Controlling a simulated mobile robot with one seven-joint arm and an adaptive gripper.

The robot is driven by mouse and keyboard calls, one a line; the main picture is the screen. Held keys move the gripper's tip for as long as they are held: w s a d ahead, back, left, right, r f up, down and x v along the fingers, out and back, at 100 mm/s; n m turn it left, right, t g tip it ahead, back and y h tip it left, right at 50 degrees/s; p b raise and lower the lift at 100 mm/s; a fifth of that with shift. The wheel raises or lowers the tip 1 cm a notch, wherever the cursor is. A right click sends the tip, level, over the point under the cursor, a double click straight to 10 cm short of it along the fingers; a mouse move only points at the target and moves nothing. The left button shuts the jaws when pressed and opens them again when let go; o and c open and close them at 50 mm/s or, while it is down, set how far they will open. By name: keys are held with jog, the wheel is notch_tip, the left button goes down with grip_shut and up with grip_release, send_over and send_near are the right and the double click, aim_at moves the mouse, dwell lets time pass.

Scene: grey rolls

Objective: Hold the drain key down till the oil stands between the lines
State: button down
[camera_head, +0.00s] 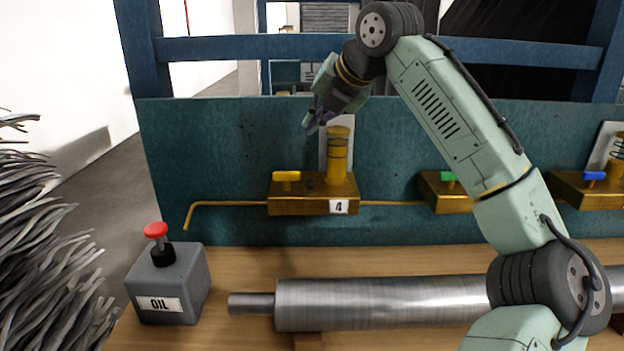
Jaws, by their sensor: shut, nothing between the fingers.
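A brass block (312,203) marked 4 sits against the teal panel. On its left end is a small yellow key (287,178); I take it for the drain key. On its right stands an amber oil glass (337,160) before a white plate. I cannot make out its lines or the oil level against them. My gripper (310,126) is shut and empty, in the air above the block, up and left of the glass top. It looks apart from the key and the glass.
A grey box (170,290) marked OIL with a red button (156,231) stands at front left. A steel roll (385,303) lies across the wooden bench (245,255). Other blocks carry a green key (448,178) and a blue key (593,177). A thin pipe (225,203) runs left.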

jog(key=shift+f, duration=0.1)
dwell(0.3)
jog(key=b, duration=0.7)
send_over(310, 185)
jog(key=w, duration=0.1)
jog(key=f, duration=0.6)
jog(key=shift+w+d+f, duration=0.1)
jog(key=shift+d+f, duration=0.1)
jog(key=shift+d, duration=0.2)
jog(key=shift+f+b, duration=0.4)
jog(key=shift+f, duration=0.7)
jog(key=shift+f, duration=0.2)
jog(key=shift+f, duration=0.25)
jog(key=shift+f, duration=0.5)
jog(key=shift+r, duration=0.15)
jog(key=shift+r+p, duration=0.8)
jog(key=shift+p, duration=0.3)
